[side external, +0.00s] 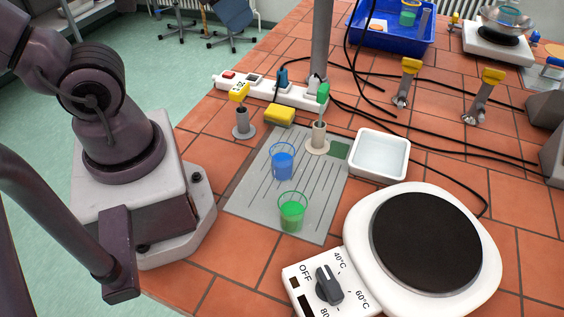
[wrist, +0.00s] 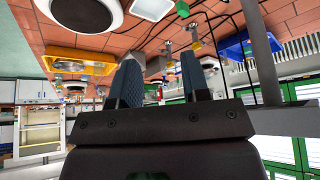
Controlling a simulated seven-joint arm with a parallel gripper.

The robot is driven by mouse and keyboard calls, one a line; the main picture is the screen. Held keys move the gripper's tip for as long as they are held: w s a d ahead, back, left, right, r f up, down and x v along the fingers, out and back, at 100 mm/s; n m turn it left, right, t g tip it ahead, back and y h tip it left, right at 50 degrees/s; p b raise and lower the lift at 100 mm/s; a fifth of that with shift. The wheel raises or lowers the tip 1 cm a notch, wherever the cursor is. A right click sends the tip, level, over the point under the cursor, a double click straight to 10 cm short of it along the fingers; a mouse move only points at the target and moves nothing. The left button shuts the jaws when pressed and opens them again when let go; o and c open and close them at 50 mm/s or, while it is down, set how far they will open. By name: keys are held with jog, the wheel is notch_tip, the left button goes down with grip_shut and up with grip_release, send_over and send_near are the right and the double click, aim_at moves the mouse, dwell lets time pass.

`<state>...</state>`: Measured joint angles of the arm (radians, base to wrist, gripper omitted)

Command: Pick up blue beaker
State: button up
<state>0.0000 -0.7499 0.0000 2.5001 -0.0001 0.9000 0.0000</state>
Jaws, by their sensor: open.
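The blue beaker (side external: 283,165) is a clear cup with blue contents, upright on the grey grooved mat (side external: 245,197) in the side external view. A similar beaker with green contents (side external: 291,212) stands in front of it on the same mat. I cannot make out the blue beaker in the wrist view. My gripper (wrist: 160,66) shows in the wrist view with its two dark fingers apart and nothing between them. I cannot make out my gripper's fingers in the side external view, and it is not at the beaker.
A white hotplate (side external: 360,235) stands front right of the mat. A white tray (side external: 407,157) lies to its right. Behind are a yellow sponge (side external: 279,116), a power strip (side external: 270,88), a metal pole (side external: 321,38), taps, black cables and a blue bin (side external: 391,37).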

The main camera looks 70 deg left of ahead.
jog(key=o, duration=0.7)
jog(key=n+t+h, duration=0.7)
jog(key=n+h, duration=0.6)
jog(key=n, duration=1.4)
send_near(271, 151)
jog(key=shift+s+a+f, duration=0.1)
jog(key=shift+a, duration=0.15)
jog(key=shift+f, duration=0.2)
jog(key=x, duration=1.2)
jog(key=shift+w+f, duration=0.1)
jog(key=shift+w, duration=0.35)
